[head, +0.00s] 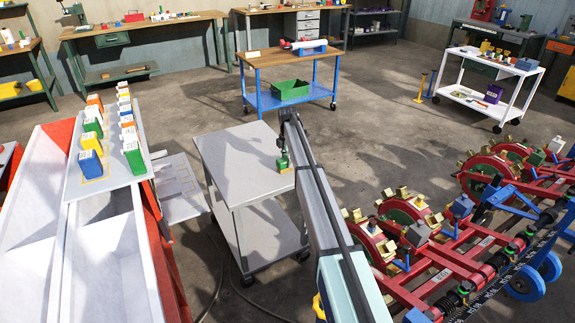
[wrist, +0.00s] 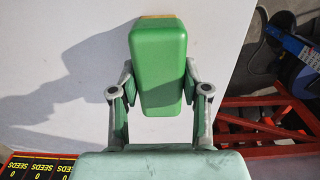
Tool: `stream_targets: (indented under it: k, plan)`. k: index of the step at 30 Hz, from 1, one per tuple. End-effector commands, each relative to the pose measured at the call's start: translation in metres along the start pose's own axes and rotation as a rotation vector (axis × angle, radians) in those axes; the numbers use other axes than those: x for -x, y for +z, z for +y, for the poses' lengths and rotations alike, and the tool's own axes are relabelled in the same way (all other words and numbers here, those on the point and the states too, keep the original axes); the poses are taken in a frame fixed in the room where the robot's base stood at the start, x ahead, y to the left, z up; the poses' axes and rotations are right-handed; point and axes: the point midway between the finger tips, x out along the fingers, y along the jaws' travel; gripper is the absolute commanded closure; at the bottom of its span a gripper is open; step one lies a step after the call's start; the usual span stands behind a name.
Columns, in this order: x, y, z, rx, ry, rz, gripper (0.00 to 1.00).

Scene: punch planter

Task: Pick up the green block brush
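The green block brush (wrist: 158,68) stands between the two fingers of my gripper (wrist: 159,88) in the wrist view. It is a rounded green block with a yellow-orange strip at its far end. In the head view the brush (head: 284,163) is at the right edge of the grey cart top (head: 235,165), small and partly hidden by my arm. One finger is close along each side of the block. I cannot tell whether they press on it or leave a thin gap.
A black seed box (wrist: 38,166) shows at the wrist view's lower left. The red planter machine (head: 425,245) stands right of the cart. The cart top left of the brush is clear.

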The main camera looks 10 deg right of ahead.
Motion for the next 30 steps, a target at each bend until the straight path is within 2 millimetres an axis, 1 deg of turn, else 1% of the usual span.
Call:
stream_targets:
  k: [11,17,20,23,26,30]
  plan:
    - [-0.001,0.000,0.000,0.000,-0.001,0.000,0.93]
    - [0.008,0.000,0.000,0.000,0.000,0.000,0.93]
    - [0.018,0.000,0.000,0.000,0.000,0.000,0.93]
    - [0.033,0.000,0.000,0.000,0.001,-0.001,0.93]
    - [0.054,0.000,0.001,0.000,0.001,-0.001,0.93]
    - [0.091,0.000,0.001,0.000,0.002,-0.001,0.93]
